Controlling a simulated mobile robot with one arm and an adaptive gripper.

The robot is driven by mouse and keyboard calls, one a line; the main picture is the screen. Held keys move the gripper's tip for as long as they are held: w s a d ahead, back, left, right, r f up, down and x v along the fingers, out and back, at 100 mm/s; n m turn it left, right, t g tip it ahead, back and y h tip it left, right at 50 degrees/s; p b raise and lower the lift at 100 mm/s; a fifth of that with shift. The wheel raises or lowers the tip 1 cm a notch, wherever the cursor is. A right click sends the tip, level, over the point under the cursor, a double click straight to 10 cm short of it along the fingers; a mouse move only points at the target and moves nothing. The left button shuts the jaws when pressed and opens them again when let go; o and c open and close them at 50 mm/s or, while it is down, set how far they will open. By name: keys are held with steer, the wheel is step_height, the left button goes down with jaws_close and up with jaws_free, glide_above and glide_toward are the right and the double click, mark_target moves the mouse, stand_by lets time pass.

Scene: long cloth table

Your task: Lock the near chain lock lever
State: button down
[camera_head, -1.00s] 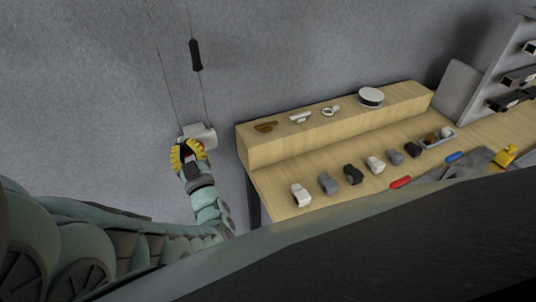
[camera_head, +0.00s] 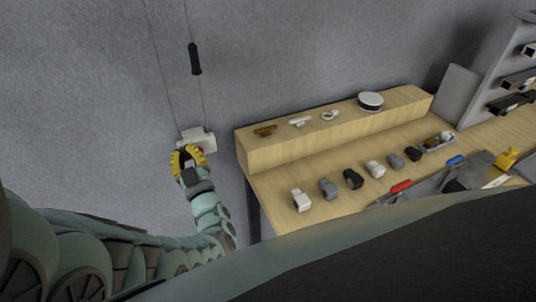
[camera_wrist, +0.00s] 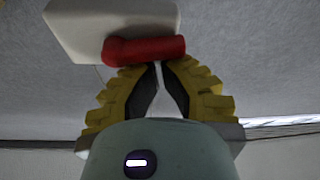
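The chain lock is a white block (camera_head: 203,138) on the grey wall, with thin chains rising from it. In the wrist view the block (camera_wrist: 85,30) fills the top, and its red lever (camera_wrist: 145,50) lies nearly level along the lower edge. My gripper (camera_wrist: 157,66) has yellow ribbed fingers with the tips drawn together just below the lever. They look touching or almost touching it, with nothing held between them. In the head view my gripper (camera_head: 187,152) is just below the block and hides most of the lever.
A black handle (camera_head: 195,60) hangs on a chain above the lock. To the right is a wooden table (camera_head: 275,190) with a raised shelf, several small grey, white and black parts, and red- and blue-handled tools. The wall left of the chains is bare.

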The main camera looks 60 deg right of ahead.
steer(key=shift+w+a+f+n+y+b, duration=0.15)
steer(key=shift+n+y+b, duration=0.25)
steer(key=shift+n, duration=0.3)
steer(key=f+n+y+b, duration=0.1)
steer(key=n+b, duration=0.3)
steer(key=n, duration=0.1)
steer(key=f+n+y+b, duration=0.1)
steer(key=n+y+b, duration=0.1)
steer(key=n+b, duration=0.3)
steer(key=f+n+g+y+b, duration=0.1)
steer(key=f+n+y+b, duration=0.1)
steer(key=n+b, duration=0.2)
steer(key=shift+s+d+f+n, duration=0.1)
steer(key=shift+s+d+n, duration=0.15)
steer(key=shift+d+n, duration=0.15)
steer(key=shift+w+a, duration=0.1)
